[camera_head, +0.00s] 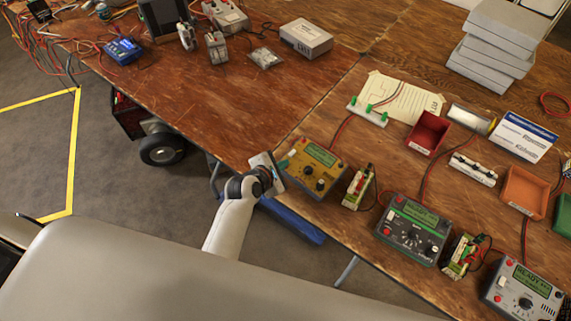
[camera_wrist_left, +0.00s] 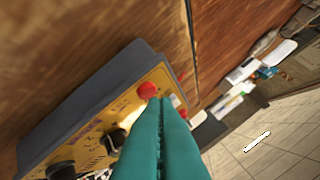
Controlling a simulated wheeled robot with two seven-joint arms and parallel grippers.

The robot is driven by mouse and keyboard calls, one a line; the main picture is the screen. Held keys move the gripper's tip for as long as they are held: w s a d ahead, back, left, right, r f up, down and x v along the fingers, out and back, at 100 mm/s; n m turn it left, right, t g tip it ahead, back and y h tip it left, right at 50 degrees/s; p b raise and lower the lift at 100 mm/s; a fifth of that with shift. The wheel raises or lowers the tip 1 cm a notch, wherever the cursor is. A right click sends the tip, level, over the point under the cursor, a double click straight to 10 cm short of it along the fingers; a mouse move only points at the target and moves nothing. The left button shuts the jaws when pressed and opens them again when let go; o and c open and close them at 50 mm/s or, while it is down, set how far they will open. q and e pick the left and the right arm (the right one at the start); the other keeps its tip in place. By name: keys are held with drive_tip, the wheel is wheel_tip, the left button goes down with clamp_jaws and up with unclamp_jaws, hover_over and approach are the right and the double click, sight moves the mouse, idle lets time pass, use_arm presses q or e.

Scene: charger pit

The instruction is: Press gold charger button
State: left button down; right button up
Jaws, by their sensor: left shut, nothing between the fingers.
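The gold charger (camera_head: 315,168) sits near the front edge of the wooden table in the head view, with a green display and dark knobs. In the left wrist view the gold charger (camera_wrist_left: 100,125) fills the lower left, and its red button (camera_wrist_left: 148,90) shows just beyond my fingertips. My left gripper (camera_head: 282,164) is at the charger's left side in the head view. Its teal fingers (camera_wrist_left: 160,102) are shut together and empty, with the tips close to the red button; I cannot tell whether they touch it. My right gripper is not in view.
A dark grey charger (camera_head: 413,230) and a light grey charger (camera_head: 524,294) stand farther right, with battery packs (camera_head: 358,188) between. A red bin (camera_head: 428,134) and an orange bin (camera_head: 525,190) lie behind.

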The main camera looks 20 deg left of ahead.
use_arm(q)
drive_tip(key=shift+f, duration=0.45)
idle(0.4)
idle(0.3)
drive_tip(key=shift+s+r+p, duration=0.1)
drive_tip(key=shift+r+p, duration=0.75)
drive_tip(key=shift+p, duration=0.15)
drive_tip(key=r+p, duration=0.1)
drive_tip(key=p, duration=0.1)
drive_tip(key=r+p, duration=0.1)
drive_tip(key=r, duration=0.1)
drive_tip(key=r+p, duration=0.1)
drive_tip(key=p, duration=0.1)
drive_tip(key=shift+s+a+r+p, duration=0.25)
drive_tip(key=shift+s+r+p, duration=0.1)
drive_tip(key=shift+s+r, duration=0.05)
idle(0.3)
